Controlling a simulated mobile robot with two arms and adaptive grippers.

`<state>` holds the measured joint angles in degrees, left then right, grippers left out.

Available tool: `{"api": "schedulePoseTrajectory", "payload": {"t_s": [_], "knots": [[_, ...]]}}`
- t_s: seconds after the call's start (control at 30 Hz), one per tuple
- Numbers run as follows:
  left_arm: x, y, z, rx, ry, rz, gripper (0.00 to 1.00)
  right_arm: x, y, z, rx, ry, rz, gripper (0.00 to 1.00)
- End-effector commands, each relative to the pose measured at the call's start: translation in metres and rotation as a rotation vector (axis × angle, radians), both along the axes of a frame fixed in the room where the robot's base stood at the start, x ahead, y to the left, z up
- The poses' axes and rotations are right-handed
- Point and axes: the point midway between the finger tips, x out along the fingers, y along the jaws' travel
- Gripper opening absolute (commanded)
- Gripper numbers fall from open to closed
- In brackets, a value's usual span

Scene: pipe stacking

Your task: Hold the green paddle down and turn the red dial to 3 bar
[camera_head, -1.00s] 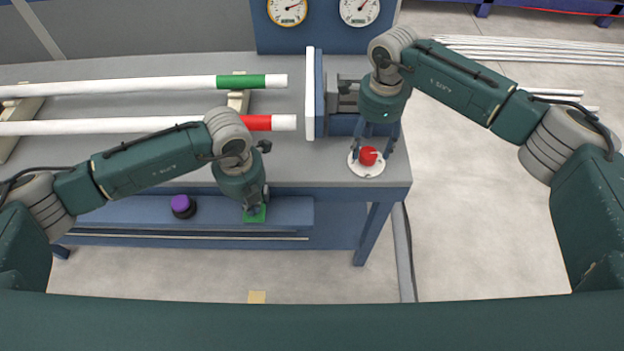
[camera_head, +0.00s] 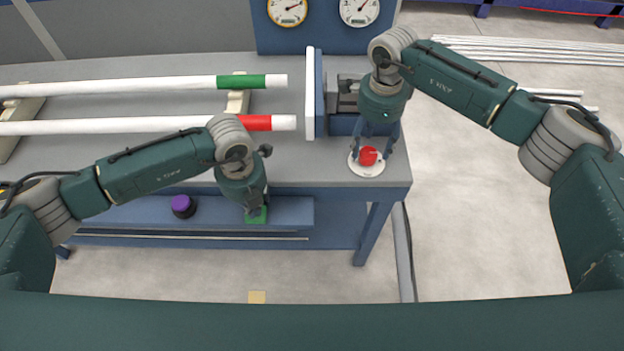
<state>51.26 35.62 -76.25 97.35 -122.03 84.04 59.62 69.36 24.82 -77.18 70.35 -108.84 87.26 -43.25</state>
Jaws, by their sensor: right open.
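The green paddle (camera_head: 257,219) sits on the blue front ledge, mostly hidden under my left gripper (camera_head: 255,210). The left gripper points down onto it and looks in contact; its fingers are too hidden to tell open from shut. The red dial (camera_head: 368,156) sits on a round white plate (camera_head: 366,170) at the bench's front right corner. My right gripper (camera_head: 372,152) is open above it, with its fingers on either side of the dial. I cannot tell whether they touch it.
Two white pipes, one with a green band (camera_head: 241,81) and one with a red band (camera_head: 257,123), lie on supports at left. A purple button (camera_head: 183,206) is on the ledge. Two gauges (camera_head: 287,10) (camera_head: 359,10) stand at the back. A white upright plate (camera_head: 310,95) stands mid-bench.

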Motion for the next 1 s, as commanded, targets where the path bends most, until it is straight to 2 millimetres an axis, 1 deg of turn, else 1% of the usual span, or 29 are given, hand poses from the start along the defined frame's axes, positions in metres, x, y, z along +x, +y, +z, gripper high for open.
{"api": "schedulePoseTrajectory", "payload": {"t_s": [0.03, 0.2, 0.33, 0.53, 1.0], "knots": [[-0.003, 0.000, -0.004, 0.000, 0.006, -0.001, 0.00, 0.000, 0.000, -0.001, 0.000, 0.000, -0.053, 0.56], [-0.003, 0.000, -0.004, 0.000, 0.008, -0.001, 0.00, 0.000, 0.000, -0.001, 0.000, 0.000, -0.309, 0.56], [-0.004, 0.000, -0.004, 0.000, 0.009, -0.001, 0.00, 0.000, 0.000, -0.001, 0.001, 0.000, -0.429, 0.56], [-0.004, 0.000, -0.005, 0.001, 0.010, -0.001, 0.00, 0.000, 0.000, -0.006, 0.000, 0.001, -0.454, 0.56], [-0.005, 0.000, -0.006, 0.001, 0.013, -0.002, 0.00, 0.001, 0.000, -0.034, 0.001, 0.001, -0.451, 0.56]]}}
